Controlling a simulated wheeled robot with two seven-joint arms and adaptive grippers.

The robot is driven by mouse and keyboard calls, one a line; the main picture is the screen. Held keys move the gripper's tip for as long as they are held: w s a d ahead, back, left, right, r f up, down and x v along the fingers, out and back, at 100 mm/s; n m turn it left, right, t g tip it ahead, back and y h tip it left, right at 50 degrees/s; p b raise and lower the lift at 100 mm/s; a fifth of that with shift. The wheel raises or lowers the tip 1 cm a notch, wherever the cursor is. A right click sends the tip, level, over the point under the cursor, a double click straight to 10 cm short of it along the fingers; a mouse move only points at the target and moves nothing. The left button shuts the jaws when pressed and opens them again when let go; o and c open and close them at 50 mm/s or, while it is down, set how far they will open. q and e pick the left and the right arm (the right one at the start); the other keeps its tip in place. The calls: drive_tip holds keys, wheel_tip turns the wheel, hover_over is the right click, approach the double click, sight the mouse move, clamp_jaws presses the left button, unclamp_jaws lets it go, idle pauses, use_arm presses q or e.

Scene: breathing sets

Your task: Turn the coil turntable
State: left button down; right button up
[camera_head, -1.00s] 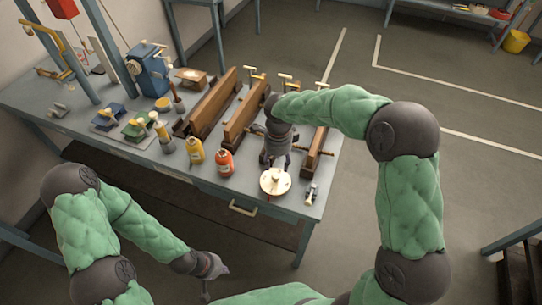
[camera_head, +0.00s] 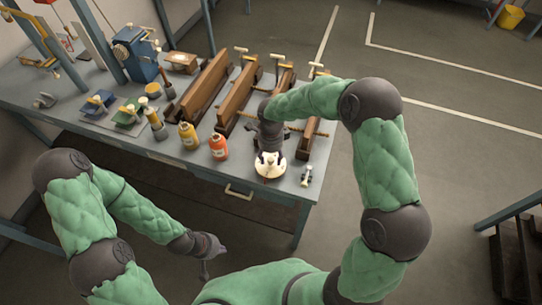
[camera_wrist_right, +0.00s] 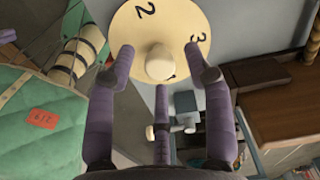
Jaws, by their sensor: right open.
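The coil turntable (camera_head: 268,173) is a cream round disc on the near right part of the bench. In the right wrist view the disc (camera_wrist_right: 134,22) shows the black numerals 2 and 3 and a pale central knob (camera_wrist_right: 160,64). My right gripper (camera_head: 270,157) is over the disc, pointing down, with its fingers spread. In the wrist view the open fingers (camera_wrist_right: 160,62) stand around the knob; I cannot tell whether they touch it. My left gripper (camera_head: 212,260) hangs in front of the bench, away from the turntable; its opening is unclear.
A small metal fitting (camera_head: 306,176) lies right of the disc. Long wooden troughs (camera_head: 236,102) lie behind. The bench's front edge is close by.

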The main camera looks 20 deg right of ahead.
drive_tip(key=shift+f, duration=0.15)
drive_tip(key=shift+c, duration=0.3)
clamp_jaws()
